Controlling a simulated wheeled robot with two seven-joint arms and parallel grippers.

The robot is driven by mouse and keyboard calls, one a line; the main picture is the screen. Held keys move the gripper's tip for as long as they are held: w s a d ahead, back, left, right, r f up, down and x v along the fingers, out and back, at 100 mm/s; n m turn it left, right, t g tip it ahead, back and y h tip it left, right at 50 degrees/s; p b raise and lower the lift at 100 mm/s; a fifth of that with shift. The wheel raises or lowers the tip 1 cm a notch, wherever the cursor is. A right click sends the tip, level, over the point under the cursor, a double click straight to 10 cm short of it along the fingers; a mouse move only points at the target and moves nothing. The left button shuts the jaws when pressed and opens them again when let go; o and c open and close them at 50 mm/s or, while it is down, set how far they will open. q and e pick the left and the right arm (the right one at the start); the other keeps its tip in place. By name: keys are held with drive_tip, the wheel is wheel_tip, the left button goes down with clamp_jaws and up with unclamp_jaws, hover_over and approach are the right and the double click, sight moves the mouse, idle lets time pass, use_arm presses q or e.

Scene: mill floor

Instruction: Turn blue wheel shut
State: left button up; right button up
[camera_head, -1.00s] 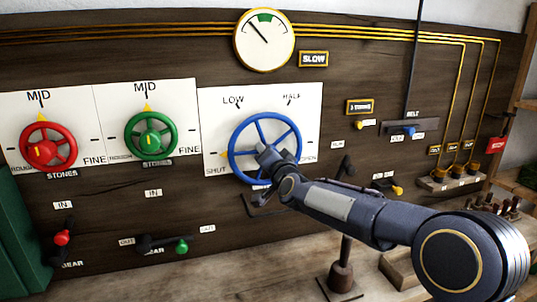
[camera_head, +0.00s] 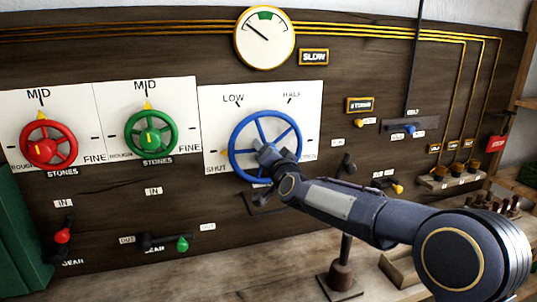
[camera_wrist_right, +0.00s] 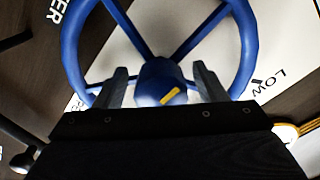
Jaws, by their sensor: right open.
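The blue wheel (camera_head: 235,150) is mounted on a white panel (camera_head: 305,98) marked SHUT, LOW and HALF. My right gripper (camera_head: 268,153) is at the wheel's hub, hiding part of the hub and the lower spokes. In the right wrist view, the wheel (camera_wrist_right: 240,50) fills the top. My right gripper (camera_wrist_right: 162,78) is open, with one finger on each side of the blue hub, among the spokes. I cannot tell whether the fingers touch them. A yellow mark shows on the hub. My left gripper is not in view.
A red wheel (camera_head: 27,142) and a green wheel (camera_head: 131,124) sit to the left on similar panels. Red and green levers are at lower left. A black post (camera_head: 341,275) stands below my right arm.

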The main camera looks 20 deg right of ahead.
drive_tip(key=s+b, duration=0.1)
drive_tip(key=s, duration=0.6)
drive_tip(key=shift+s+d, duration=0.15)
drive_tip(key=shift+s, duration=0.2)
drive_tip(key=shift+f, duration=0.1)
drive_tip(key=s+f+n+g+y, duration=0.1)
drive_tip(key=s+f+g, duration=0.3)
drive_tip(key=s, duration=0.8)
drive_tip(key=s+f+n+g+y+p, duration=0.1)
drive_tip(key=s+f+n+g, duration=0.2)
drive_tip(key=s+f, duration=0.6)
drive_tip(key=s+f+n+g, duration=0.2)
drive_tip(key=s+f+g, duration=0.3)
drive_tip(key=s, duration=1.1)
wheel_tip(320, 180, down, 2)
drive_tip(key=shift+s+d+f+n+g+y+p, duration=0.25)
drive_tip(key=shift+s+d+n+g+y+p, duration=0.05)
drive_tip(key=shift+s+d+n+y+p, duration=0.1)
